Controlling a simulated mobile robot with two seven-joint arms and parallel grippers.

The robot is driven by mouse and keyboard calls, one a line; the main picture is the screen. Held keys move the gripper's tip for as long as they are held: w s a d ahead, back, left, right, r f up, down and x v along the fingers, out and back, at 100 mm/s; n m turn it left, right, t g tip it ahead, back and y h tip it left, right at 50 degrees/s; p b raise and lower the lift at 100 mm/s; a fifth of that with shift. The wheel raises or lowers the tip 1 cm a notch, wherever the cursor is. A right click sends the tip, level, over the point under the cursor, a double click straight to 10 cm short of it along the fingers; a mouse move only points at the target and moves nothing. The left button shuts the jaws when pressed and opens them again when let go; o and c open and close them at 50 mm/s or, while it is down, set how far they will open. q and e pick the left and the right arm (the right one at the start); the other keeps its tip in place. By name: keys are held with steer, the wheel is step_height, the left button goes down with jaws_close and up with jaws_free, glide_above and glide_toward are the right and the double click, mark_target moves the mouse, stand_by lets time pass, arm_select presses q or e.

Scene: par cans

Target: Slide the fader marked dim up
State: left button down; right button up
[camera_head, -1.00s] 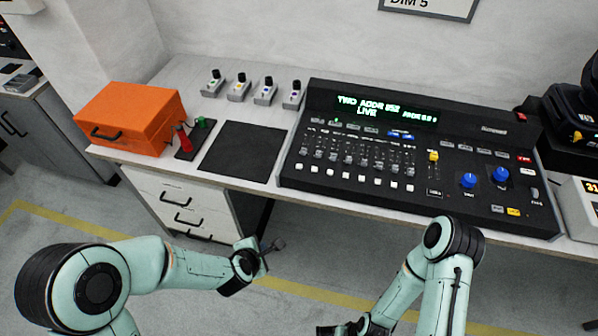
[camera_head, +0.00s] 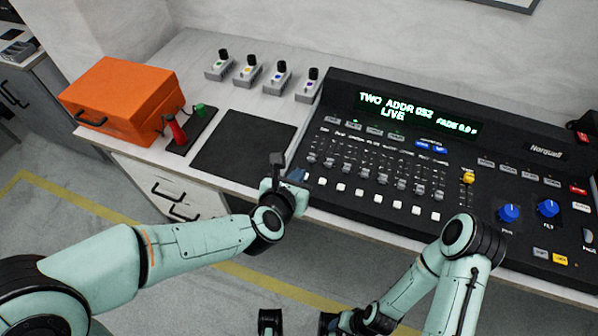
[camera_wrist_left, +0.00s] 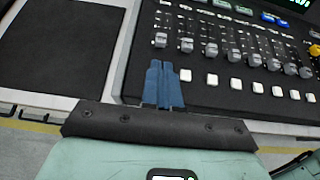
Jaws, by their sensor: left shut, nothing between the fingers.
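The black lighting console (camera_head: 400,230) carries a row of grey fader knobs low in their slots. The small labels above them are too blurred to read surely, so I cannot confirm which is marked dim. The leftmost knob (camera_head: 312,158) also shows in the left wrist view (camera_wrist_left: 160,40). My left gripper (camera_head: 288,174) is at the console's front left corner.
A dark mat (camera_head: 240,148) lies left of the console. An orange case (camera_head: 125,100) and several small grey switch units (camera_head: 277,78) are on the bench. The console also has a yellow fader (camera_head: 468,177) and blue knobs (camera_head: 509,212). Its display (camera_head: 415,115) is lit.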

mark_target(310, 160)
arm_select(q)
steer(key=x, duration=0.7)
steer(key=shift+w+f+b, duration=0.1)
steer(key=shift+b, duration=0.2)
arm_select(e)
steer(key=shift+w+f, duration=0.2)
steer(key=shift+f, duration=0.1)
